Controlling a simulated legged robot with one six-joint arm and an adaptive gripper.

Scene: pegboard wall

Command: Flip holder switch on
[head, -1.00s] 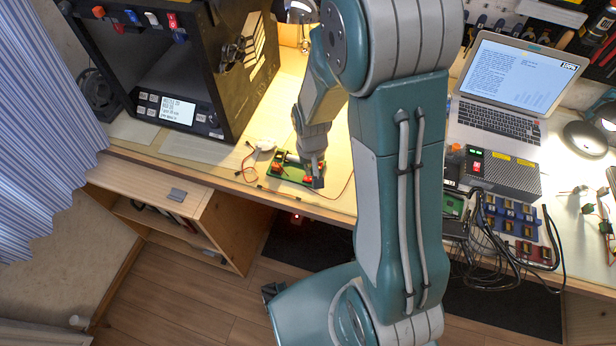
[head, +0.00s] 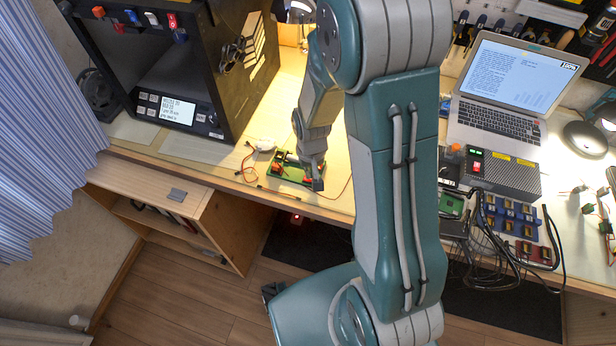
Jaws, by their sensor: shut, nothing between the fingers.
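A green holder board (head: 287,178) with red parts lies near the front edge of the desk, in the middle of the head view. My gripper (head: 316,184) is shut and empty, pointing down at the right end of the board. I cannot tell whether its tips touch the board. The holder's switch is too small to make out, and my gripper hides part of the board's right side. Red and dark wires run from the board's left side.
A black 3D-printer-like box (head: 170,70) stands at the left. A laptop (head: 505,90), a grey box with a lit switch (head: 490,170) and blue connector blocks (head: 510,213) with cables fill the right side. A small white round thing (head: 265,145) lies behind the board.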

